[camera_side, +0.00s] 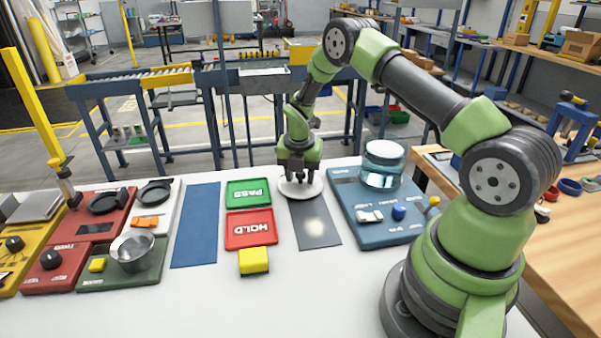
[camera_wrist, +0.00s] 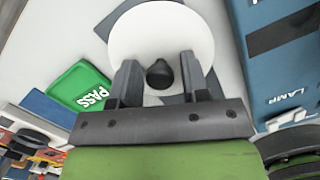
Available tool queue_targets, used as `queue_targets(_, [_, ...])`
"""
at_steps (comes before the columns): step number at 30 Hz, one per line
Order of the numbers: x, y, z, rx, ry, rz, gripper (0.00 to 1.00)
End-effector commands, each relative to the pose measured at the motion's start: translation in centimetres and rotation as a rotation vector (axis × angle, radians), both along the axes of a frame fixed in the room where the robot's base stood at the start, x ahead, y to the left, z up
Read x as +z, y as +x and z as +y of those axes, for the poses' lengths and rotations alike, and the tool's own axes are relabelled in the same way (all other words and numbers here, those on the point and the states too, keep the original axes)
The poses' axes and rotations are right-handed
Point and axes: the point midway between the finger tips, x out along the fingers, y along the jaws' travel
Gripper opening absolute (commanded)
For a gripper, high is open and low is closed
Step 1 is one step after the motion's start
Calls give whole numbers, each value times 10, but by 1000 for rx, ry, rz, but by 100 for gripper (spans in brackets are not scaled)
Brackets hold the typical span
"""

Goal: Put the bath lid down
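The bath lid is a round white disc (camera_side: 301,190) with a black knob. It appears to lie flat over the far end of a dark grey plate (camera_side: 318,228); in the wrist view the lid (camera_wrist: 140,35) covers part of that plate. My gripper (camera_side: 299,177) points straight down over the lid. In the wrist view the fingers of my gripper (camera_wrist: 160,72) are apart, one on each side of the knob (camera_wrist: 160,74), with white lid showing in the gaps. The glass bath (camera_side: 383,165) with bluish liquid stands uncovered on the blue panel to the right.
The blue panel (camera_side: 347,204) lies close on the right, with small parts on it. Green PASS (camera_side: 249,192) and red HOLD (camera_side: 250,229) trays lie to the left, with a yellow block (camera_side: 253,261) in front. A blue mat (camera_side: 195,225) and a metal bowl (camera_side: 136,250) are farther left.

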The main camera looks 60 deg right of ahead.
Motion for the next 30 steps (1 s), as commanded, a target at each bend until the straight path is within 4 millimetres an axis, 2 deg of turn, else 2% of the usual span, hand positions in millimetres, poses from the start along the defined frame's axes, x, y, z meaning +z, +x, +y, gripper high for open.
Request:
queue_targets(9, [1, 0, 0, 0, 0, 0, 52])
queue_targets(13, [11, 0, 1, -1, 0, 0, 52])
queue_targets(17, [34, -1, 4, -1, -1, -3, 52])
queue_targets(24, [88, -4, 11, -1, -2, -4, 52])
queue_targets(30, [115, -6, 16, -1, 0, -1, 52])
